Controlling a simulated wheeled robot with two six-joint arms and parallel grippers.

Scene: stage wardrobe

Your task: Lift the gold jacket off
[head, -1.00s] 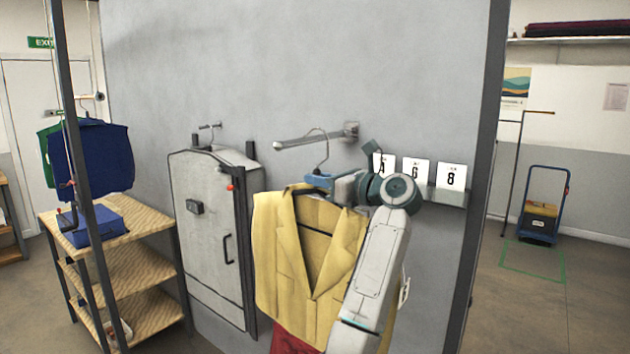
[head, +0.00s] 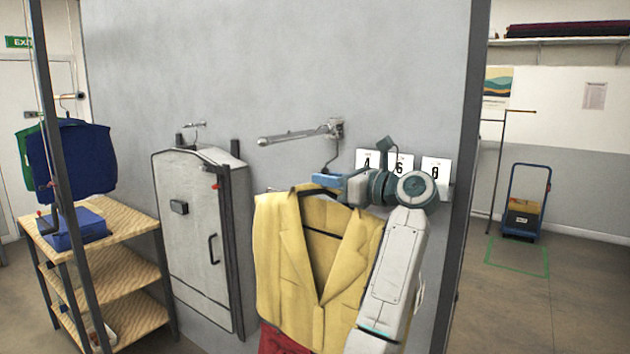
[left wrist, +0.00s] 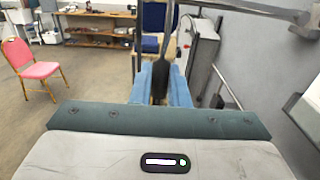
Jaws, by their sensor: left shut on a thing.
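The gold jacket (head: 285,255) hangs on a dark hanger (head: 312,190) in the head view. The hanger's thin metal hook (head: 331,152) rises close to the metal wall rail (head: 285,137), near its mount. I cannot tell whether the hook still rests on the rail. My left gripper (head: 333,183) is shut on the hanger at the jacket's collar. In the left wrist view the dark hanger neck (left wrist: 160,82) is between the blue fingers. Part of the jacket's right side is hidden behind my left arm. My right gripper is not in view.
Number cards (head: 400,165) stand on a ledge right of the rail. A grey locker-like case (head: 195,235) hangs left of the jacket. A wooden shelf unit (head: 115,235) stands at left. A red garment (head: 280,342) shows below the jacket. A blue trolley (head: 525,205) is far right.

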